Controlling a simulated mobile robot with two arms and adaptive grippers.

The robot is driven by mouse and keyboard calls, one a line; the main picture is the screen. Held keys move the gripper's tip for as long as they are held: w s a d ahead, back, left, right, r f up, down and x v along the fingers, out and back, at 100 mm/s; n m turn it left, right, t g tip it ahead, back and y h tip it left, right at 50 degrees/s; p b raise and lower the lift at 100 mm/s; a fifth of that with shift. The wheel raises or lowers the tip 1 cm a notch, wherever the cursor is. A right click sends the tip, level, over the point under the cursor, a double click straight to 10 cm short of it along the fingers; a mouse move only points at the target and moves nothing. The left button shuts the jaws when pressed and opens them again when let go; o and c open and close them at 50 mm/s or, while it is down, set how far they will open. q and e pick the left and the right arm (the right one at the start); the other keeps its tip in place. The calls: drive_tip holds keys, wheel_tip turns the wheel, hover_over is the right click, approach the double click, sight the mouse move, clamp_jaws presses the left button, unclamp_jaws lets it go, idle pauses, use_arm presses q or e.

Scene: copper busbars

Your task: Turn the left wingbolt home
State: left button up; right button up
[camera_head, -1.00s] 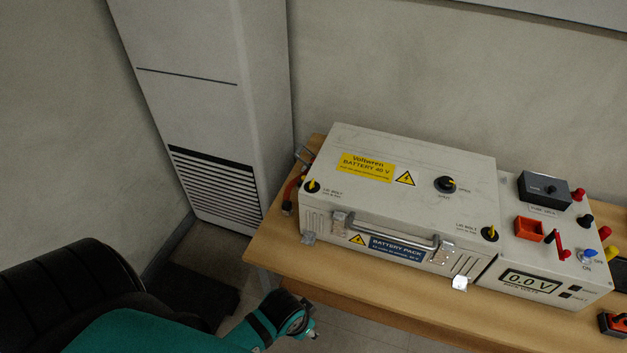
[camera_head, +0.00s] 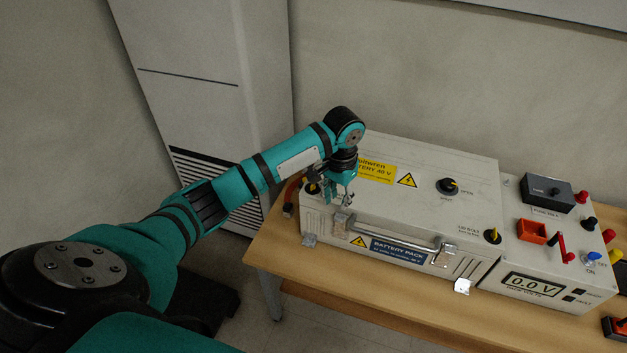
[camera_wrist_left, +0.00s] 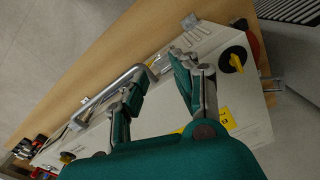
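The left wingbolt, a black round knob with a yellow wing, sits at the left front corner of the cream battery box lid (camera_head: 420,165). In the head view the wingbolt (camera_head: 311,188) is partly hidden beside my left gripper (camera_head: 339,201). In the left wrist view the wingbolt (camera_wrist_left: 235,60) is clear, to the right of my gripper's fingers (camera_wrist_left: 158,72). The fingers are apart with nothing between them, over the lid's front edge near the handle (camera_head: 395,232), and do not touch the wingbolt. My right gripper is not in view.
A second yellow-winged bolt (camera_head: 492,236) is at the lid's right front corner, and a rotary knob (camera_head: 448,186) is mid-lid. A meter unit (camera_head: 533,284) stands at the right. The wooden bench (camera_head: 262,247) is bare at its left front.

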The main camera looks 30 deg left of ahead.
use_arm(q)
drive_tip(key=w+a+r+n, duration=0.4)
drive_tip(key=w+a+r, duration=0.1)
drive_tip(key=a+r, duration=0.65)
drive_tip(key=f, duration=0.5)
drive_tip(key=f+p, duration=0.1)
drive_tip(key=f, duration=1)
drive_tip(key=shift+w+d+f+p, duration=0.15)
drive_tip(key=shift+d+f+p, duration=0.15)
drive_tip(key=shift+d, duration=0.1)
clamp_jaws()
